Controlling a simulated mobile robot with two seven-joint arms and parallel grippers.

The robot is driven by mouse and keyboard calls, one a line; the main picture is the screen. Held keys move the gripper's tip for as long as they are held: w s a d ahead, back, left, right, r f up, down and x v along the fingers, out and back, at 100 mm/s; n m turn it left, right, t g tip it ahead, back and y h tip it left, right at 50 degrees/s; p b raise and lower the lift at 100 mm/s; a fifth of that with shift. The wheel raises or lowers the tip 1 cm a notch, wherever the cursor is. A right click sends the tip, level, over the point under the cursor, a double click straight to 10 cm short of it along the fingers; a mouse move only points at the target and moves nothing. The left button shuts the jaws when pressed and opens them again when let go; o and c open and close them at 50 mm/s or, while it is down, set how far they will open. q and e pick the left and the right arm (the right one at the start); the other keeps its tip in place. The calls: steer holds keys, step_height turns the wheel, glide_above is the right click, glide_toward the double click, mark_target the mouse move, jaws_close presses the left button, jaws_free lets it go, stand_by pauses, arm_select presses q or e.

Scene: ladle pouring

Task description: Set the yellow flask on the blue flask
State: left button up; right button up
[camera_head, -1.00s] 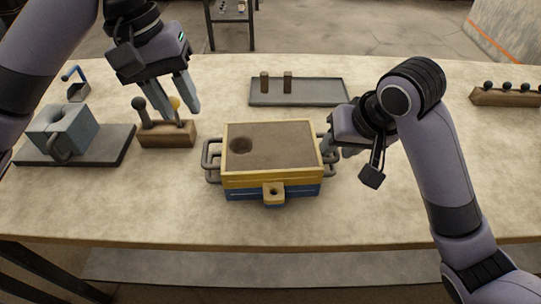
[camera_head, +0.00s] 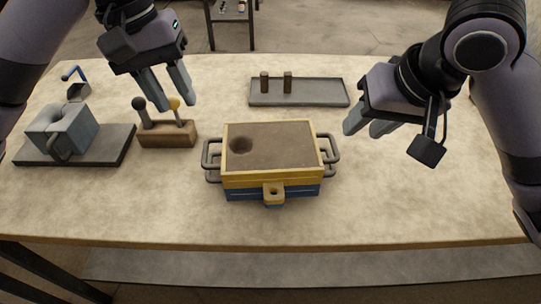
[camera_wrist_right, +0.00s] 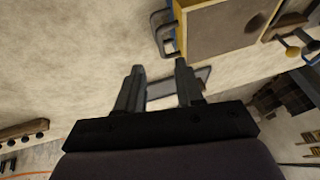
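The yellow flask (camera_head: 240,180), a rectangular frame filled with brown sand with a round hole at its upper left, sits on top of the blue flask (camera_head: 236,194). The two look aligned, and only a strip of blue shows below the yellow. Both also show at the top of the right wrist view, where the yellow flask (camera_wrist_right: 212,52) is uppermost. My left gripper (camera_head: 176,108) is open and empty, above and left of the flasks. My right gripper (camera_head: 362,128) is open and empty, raised to the right of the flasks and clear of their handles.
A wooden block with knobbed tools (camera_head: 168,140) stands left of the flasks. A grey tray (camera_head: 310,100) with two short pegs lies behind them. A grey block on a dark plate (camera_head: 112,150) and a small ladle (camera_head: 78,92) are at far left. The front table is clear.

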steer(key=shift+v, duration=1.15)
